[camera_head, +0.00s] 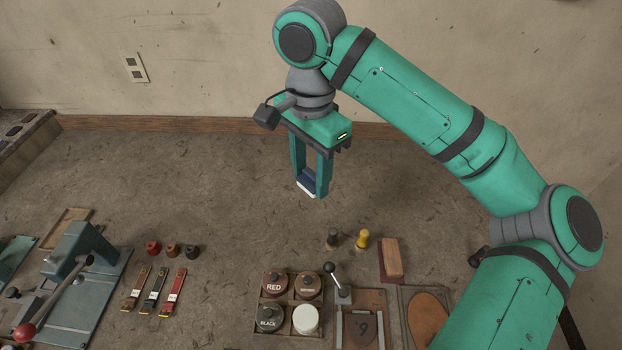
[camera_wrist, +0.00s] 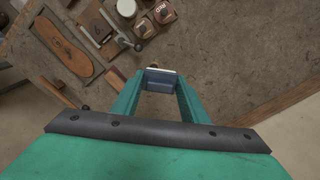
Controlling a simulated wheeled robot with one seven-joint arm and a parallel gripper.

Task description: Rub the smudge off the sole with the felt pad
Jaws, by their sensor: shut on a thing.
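My gripper (camera_head: 310,186) is shut on the felt pad (camera_head: 306,184), a small dark-blue block with a white underside, held high above the bench and away from the sole. In the wrist view the pad (camera_wrist: 160,80) sits between the fingertips. The brown sole (camera_head: 428,314) lies on a board at the lower right of the head view, cut off by the frame and close to my arm. The whole sole (camera_wrist: 62,48) shows in the wrist view at upper left, with a darker patch that may be the smudge; it is too small to be sure.
A tray (camera_head: 260,309) of labelled jars, one white-topped, stands at front centre. A lever device (camera_head: 338,284), a stamp board (camera_head: 361,325), a yellow-knobbed tool (camera_head: 363,239) and a wooden block (camera_head: 391,257) are near the sole. The bench below my gripper is clear.

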